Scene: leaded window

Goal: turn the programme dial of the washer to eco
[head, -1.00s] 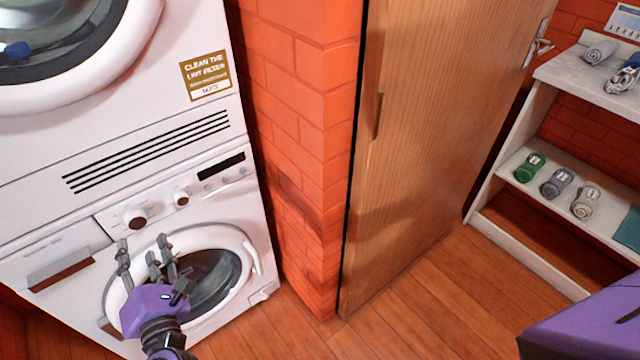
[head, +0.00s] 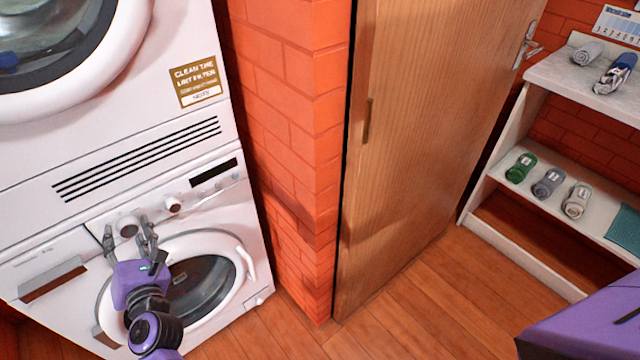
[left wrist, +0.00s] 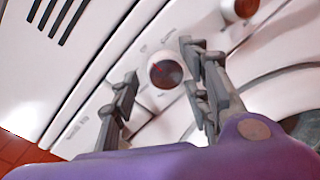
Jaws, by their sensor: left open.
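The washer (head: 75,258) is the lower white machine, with a round door (head: 215,283) at its front. Its control panel carries a large round dial (head: 129,226) with a dark reddish face and a smaller knob (head: 173,205) to the right. The large dial also shows in the left wrist view (left wrist: 166,72). My left gripper (head: 128,238) is open just in front of this dial; in the wrist view its fingers stand on either side of the dial, apart from it. The dial's markings are too small to read. My right gripper is not in view.
A dryer (head: 110,130) sits on top of the washer. A brick pillar (head: 300,150) stands to the right, then a wooden door (head: 430,130). A white shelf (head: 540,190) holds several rolled items. The wooden floor (head: 420,290) is clear.

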